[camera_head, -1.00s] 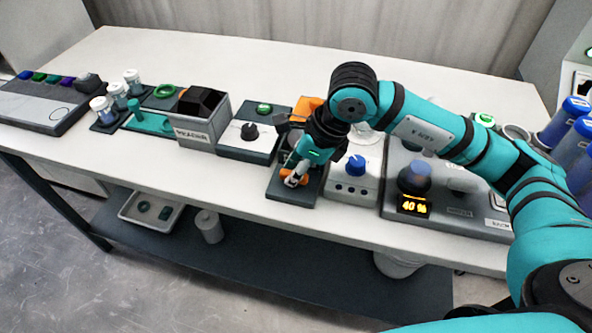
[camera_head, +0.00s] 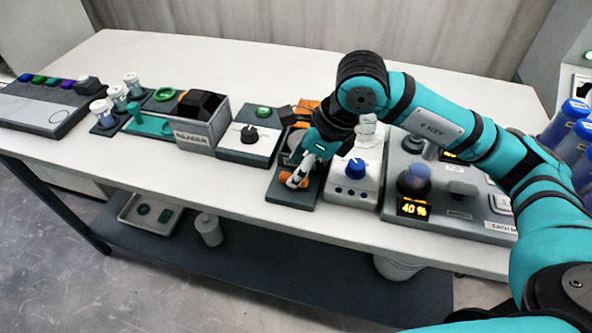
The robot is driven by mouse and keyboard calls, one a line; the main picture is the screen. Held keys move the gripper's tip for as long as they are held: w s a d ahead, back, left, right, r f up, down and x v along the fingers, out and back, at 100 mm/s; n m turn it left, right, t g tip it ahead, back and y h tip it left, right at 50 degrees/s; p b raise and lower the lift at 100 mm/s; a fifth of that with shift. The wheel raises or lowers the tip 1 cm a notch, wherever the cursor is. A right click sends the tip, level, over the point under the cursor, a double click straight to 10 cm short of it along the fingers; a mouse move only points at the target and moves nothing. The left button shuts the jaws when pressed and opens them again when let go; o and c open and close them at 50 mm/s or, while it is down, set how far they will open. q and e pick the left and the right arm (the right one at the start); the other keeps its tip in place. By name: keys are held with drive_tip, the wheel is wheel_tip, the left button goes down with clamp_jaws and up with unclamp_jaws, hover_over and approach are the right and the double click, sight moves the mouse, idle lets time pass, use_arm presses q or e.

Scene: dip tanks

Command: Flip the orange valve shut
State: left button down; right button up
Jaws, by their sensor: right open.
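The orange valve (camera_head: 287,182) sits on a dark base plate (camera_head: 290,197) near the front edge of the table, between the black-knob box and the blue-knob box. Only a small part of its orange handle shows; my gripper covers the rest. My right gripper (camera_head: 298,180) comes down over the plate from the right, fingers pointing down and forward at the valve's right side. It is open; I cannot tell whether it touches the handle. More orange (camera_head: 304,107) shows behind my wrist. My left gripper is out of view.
A box with a black knob (camera_head: 249,134) stands left of the valve and a box with a blue knob (camera_head: 356,166) stands right. A white strip of table in front is free.

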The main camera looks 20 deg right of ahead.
drive_tip(key=v, duration=0.9)
drive_tip(key=shift+r, duration=0.3)
drive_tip(key=shift+s+d, duration=0.1)
